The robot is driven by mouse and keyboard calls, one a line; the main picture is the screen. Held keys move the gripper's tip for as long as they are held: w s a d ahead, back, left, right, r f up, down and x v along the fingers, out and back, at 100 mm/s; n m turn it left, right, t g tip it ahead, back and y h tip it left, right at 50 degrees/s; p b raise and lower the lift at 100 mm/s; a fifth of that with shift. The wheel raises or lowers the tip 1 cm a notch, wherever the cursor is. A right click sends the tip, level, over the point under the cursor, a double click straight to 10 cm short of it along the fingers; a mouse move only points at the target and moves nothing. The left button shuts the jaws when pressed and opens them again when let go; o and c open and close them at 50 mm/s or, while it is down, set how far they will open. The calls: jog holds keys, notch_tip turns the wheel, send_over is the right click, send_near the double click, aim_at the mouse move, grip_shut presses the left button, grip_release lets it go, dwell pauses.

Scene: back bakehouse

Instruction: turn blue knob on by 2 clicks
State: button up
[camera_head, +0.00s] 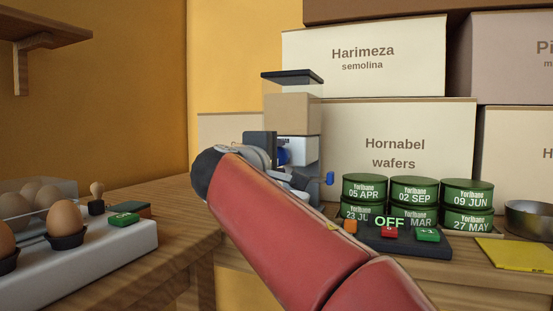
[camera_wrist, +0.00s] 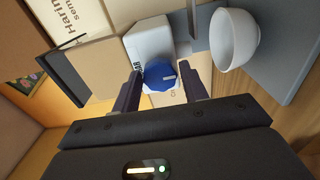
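The blue knob (camera_wrist: 160,76) shows in the wrist view with a pale pointer mark on its face, mounted on a white housing (camera_wrist: 150,42). My gripper (camera_wrist: 161,72) has one dark finger on each side of it, with narrow gaps showing. I cannot tell whether either finger touches it. In the head view a bit of blue, likely the knob (camera_head: 283,157), shows beside the white housing (camera_head: 302,151), partly hidden by my gripper (camera_head: 272,150). My red arm covers the area below. The knob's setting is not readable.
A white bowl (camera_wrist: 236,38) sits beside the housing. A dark panel (camera_head: 405,240) with coloured buttons and an "OFF" label stands before several green tins (camera_head: 415,190). A small blue part (camera_head: 329,178) sticks out near my arm. Boxes (camera_head: 395,140) stand behind; an egg tray (camera_head: 110,245) is at left.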

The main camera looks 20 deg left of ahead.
jog(key=shift+o, duration=1.2)
jog(key=s, duration=0.7)
jog(key=shift+s+a+b, duration=0.3)
jog(key=shift+s, duration=0.1)
jog(key=s+d+f+m+g+h+p, duration=0.1)
jog(key=d+f+m+g+p, duration=0.3)
jog(key=d, duration=0.8)
jog(key=d+f+m+g+h+p, duration=0.1)
jog(key=d+f+m+g+p, duration=0.15)
jog(key=d+f, duration=0.65)
jog(key=s+d+f+m+g+y+p, duration=0.1)
jog(key=s+d+f+m+g+p, duration=0.1)
jog(key=s+d+f+m, duration=0.3)
jog(key=s+d+f+m+g+y+p, duration=0.2)
jog(key=s+d+f, duration=0.6)
jog(key=s, duration=0.5)
jog(key=m+g+p, duration=0.1)
jog(key=m+g, duration=0.1)
jog(key=m, duration=0.1)
jog(key=shift+s+d+f+m, duration=0.25)
jog(key=shift+s+d+m, duration=0.05)
jog(key=shift+m, duration=0.05)
